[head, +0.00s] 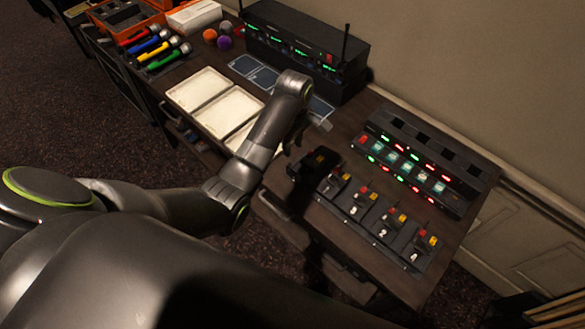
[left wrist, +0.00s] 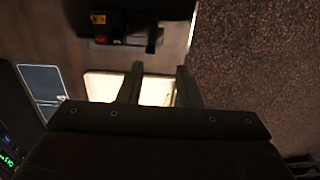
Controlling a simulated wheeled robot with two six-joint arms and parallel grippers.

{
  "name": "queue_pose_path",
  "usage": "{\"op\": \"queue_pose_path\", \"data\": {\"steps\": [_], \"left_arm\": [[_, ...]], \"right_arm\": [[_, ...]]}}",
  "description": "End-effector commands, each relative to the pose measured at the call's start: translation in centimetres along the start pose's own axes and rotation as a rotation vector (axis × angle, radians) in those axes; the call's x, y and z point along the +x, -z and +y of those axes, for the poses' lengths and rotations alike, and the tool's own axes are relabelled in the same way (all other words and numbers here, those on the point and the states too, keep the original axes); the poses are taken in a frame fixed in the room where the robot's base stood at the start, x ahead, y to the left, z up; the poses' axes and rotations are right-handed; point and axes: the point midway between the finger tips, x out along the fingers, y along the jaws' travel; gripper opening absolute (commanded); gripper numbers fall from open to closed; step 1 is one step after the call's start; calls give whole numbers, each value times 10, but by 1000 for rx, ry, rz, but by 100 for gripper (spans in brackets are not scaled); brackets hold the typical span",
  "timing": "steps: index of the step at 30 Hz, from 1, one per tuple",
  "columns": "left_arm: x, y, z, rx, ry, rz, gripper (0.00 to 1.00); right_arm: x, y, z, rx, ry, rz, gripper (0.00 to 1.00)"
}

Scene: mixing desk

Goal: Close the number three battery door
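Several dark battery packs with red and yellow tops stand in a slanted row near the desk's front right edge in the head view. The number three pack (head: 383,232) is third from the left. It is too small and dark to tell how its battery door stands. My left gripper (head: 308,138) is above the desk, left of the row and apart from the number three pack. In the left wrist view its two fingers (left wrist: 157,90) are apart with nothing held between them. One pack (left wrist: 120,25) shows at the top there. My right gripper is not in view.
A lit charger rack (head: 415,165) stands behind the packs. A black receiver rack (head: 305,55) with antennas is at the back. White trays (head: 200,88) and blue cards (head: 262,78) lie left of my gripper.

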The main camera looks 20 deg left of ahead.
Motion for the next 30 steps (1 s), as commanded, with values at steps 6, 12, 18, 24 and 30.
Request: {"op": "queue_pose_path", "data": {"steps": [6, 12, 18, 24, 30], "left_arm": [[44, 0, -1, 0, 4, -1, 32], [79, 0, 0, 0, 3, -1, 32], [102, 0, 0, 1, 1, 0, 32], [112, 0, 0, 1, -1, 1, 32], [113, 0, 0, 1, -2, 1, 32]], "right_arm": [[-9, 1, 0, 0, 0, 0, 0], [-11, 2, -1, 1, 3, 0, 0], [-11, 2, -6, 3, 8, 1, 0], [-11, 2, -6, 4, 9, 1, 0], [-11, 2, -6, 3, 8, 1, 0]]}}
